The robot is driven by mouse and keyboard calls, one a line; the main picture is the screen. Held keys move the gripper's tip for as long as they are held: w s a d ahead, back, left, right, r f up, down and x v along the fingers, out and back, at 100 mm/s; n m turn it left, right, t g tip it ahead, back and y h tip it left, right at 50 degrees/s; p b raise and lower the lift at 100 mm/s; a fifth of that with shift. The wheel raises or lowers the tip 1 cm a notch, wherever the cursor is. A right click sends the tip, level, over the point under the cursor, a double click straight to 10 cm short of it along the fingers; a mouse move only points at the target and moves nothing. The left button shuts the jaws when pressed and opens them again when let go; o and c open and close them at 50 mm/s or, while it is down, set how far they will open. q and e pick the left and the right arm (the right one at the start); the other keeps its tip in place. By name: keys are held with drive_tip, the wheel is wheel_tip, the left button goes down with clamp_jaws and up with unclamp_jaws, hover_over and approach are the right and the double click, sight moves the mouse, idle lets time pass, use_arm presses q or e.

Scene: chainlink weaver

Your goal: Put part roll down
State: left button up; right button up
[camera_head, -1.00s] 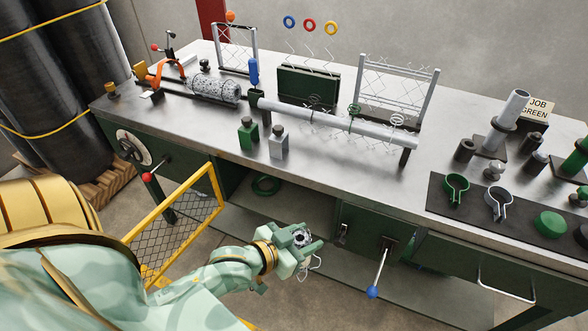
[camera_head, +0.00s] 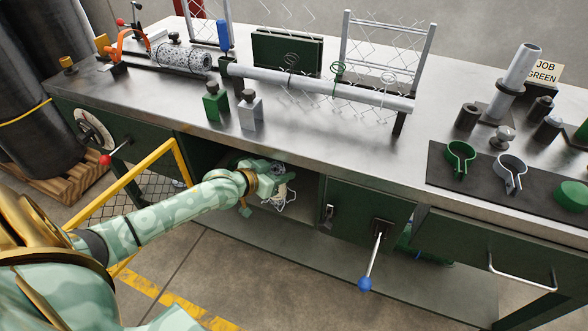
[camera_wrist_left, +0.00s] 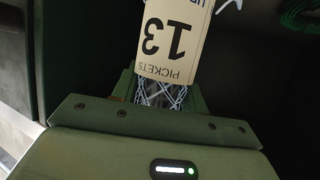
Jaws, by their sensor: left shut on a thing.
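The part roll is a small bundle of silver chain-link wire (camera_head: 284,197) with loose ends, showing at my left gripper (camera_head: 274,181) in the head view. The left gripper is at the mouth of the dark open bay under the bench. In the left wrist view, it is shut on the mesh roll (camera_wrist_left: 158,97), which sits between the green fingers. A cream tag (camera_wrist_left: 170,40) reading "13 PICKETS" hangs by the roll. I cannot tell whether the roll touches the bay floor. My right gripper is not in view.
A green wire coil (camera_wrist_left: 297,14) lies in the bay in the left wrist view. A yellow-framed mesh guard (camera_head: 150,165) stands left of the bay. A lever with a blue knob (camera_head: 364,284) sticks out to the right. The steel bench top (camera_head: 330,140) is above.

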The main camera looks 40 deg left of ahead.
use_arm(q)
drive_tip(key=b+x, duration=0.2)
drive_tip(key=x, duration=0.3)
drive_tip(key=shift+w+r+b, duration=0.1)
drive_tip(key=shift+r+b, duration=0.2)
drive_tip(key=shift+b, duration=0.1)
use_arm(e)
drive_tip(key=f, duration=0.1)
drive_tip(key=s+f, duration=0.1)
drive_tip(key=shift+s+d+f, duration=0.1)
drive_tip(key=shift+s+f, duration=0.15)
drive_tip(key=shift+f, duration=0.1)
use_arm(q)
drive_tip(key=shift+f, duration=0.1)
drive_tip(key=o, duration=1.3)
